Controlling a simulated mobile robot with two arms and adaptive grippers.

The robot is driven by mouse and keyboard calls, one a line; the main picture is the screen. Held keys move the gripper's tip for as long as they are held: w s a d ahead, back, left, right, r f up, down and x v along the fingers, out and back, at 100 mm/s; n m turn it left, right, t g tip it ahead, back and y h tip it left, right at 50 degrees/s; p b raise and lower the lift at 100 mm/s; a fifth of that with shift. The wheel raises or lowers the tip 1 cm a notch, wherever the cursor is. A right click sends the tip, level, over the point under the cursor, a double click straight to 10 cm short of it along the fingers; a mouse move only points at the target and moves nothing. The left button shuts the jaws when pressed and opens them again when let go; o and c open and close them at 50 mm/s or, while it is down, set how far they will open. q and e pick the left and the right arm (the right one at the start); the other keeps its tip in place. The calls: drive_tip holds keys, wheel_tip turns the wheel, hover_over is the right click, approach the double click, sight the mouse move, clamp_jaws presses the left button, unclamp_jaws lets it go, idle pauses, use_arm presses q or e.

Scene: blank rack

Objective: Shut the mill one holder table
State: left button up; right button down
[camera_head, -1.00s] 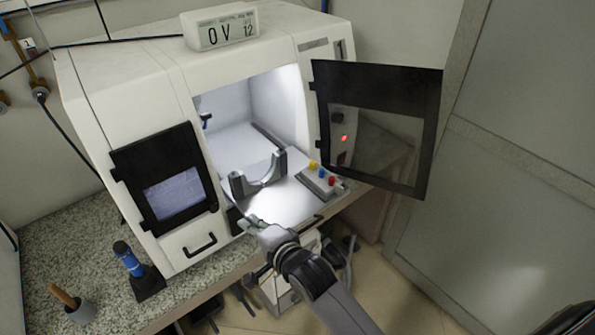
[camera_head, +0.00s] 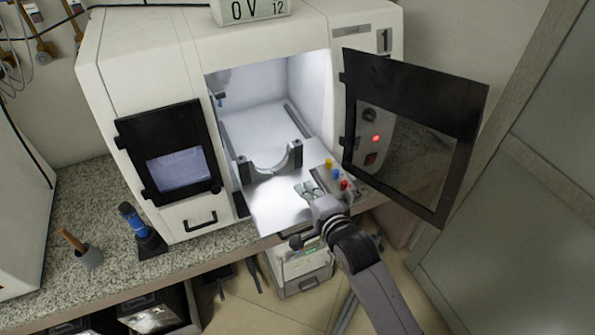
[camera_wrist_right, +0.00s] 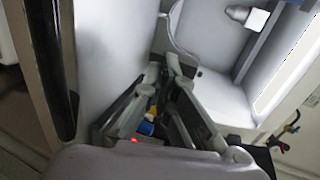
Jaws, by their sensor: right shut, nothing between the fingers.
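The mill (camera_head: 130,75) is a white machine marked 1, with its chamber open at the front. Its holder table (camera_head: 270,205) is a pale plate sticking out past the front opening. A grey half-ring holder (camera_head: 272,168) stands on the table. My right gripper (camera_head: 306,188) is shut and empty over the table's front right part, beside the coloured buttons. I cannot tell whether it touches the table. In the right wrist view its fingers (camera_wrist_right: 170,72) are closed together at the tips. My left gripper is not in view.
The mill's dark-framed door (camera_head: 415,95) hangs open on the right. A button panel (camera_head: 325,178) with blue, yellow and red buttons sits right of the table. A blue-handled tool (camera_head: 133,220) and a wooden-handled brush (camera_head: 80,248) stand on the granite counter (camera_head: 100,185).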

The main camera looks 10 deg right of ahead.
sight(287, 168)
drive_tip(key=p+x, duration=0.1)
drive_tip(key=x, duration=0.7)
drive_tip(key=shift+r+p, duration=0.1)
drive_tip(key=shift+p, duration=0.25)
drive_tip(key=shift+w+a+f, duration=0.15)
drive_tip(key=shift+w+f, duration=0.05)
drive_tip(key=shift+w, duration=0.3)
drive_tip(key=shift+w, duration=0.1)
